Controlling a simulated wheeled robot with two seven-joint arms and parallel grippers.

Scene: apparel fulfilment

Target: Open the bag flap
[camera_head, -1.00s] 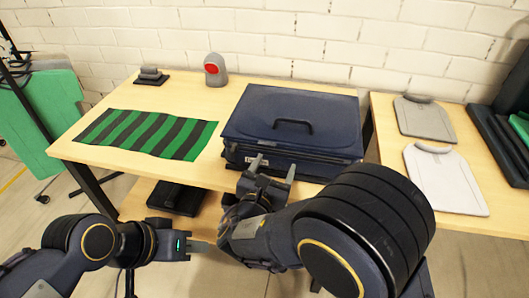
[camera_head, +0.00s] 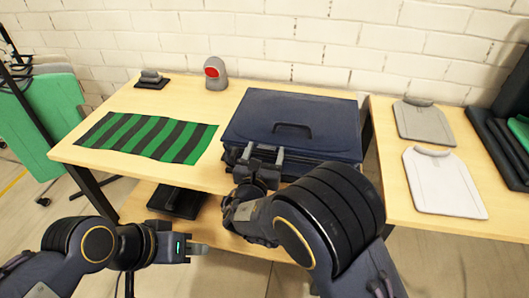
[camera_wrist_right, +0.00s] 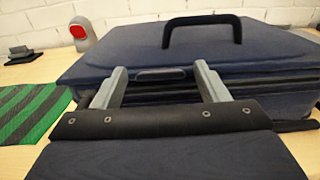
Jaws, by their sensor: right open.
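The dark blue bag (camera_head: 310,105) lies flat on the wooden table with its flap down and a black handle (camera_head: 292,129) on top. In the right wrist view the bag (camera_wrist_right: 270,55) fills the middle, with the handle (camera_wrist_right: 203,20) standing up from the flap. My right gripper (camera_head: 263,152) is at the bag's front edge. In the right wrist view its two fingers (camera_wrist_right: 160,80) are spread apart at the front edge of the flap, around a small tab or grip there; contact is unclear. My left gripper (camera_head: 200,248) is low in front of the table, away from the bag; its opening cannot be made out.
A green-and-black striped cloth (camera_head: 148,135) lies on the table (camera_head: 205,178) left of the bag. A grey device with a red face (camera_head: 215,73) stands behind. Folded shirts (camera_head: 443,182) lie on the right table. A dark item (camera_head: 178,200) sits on the lower shelf.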

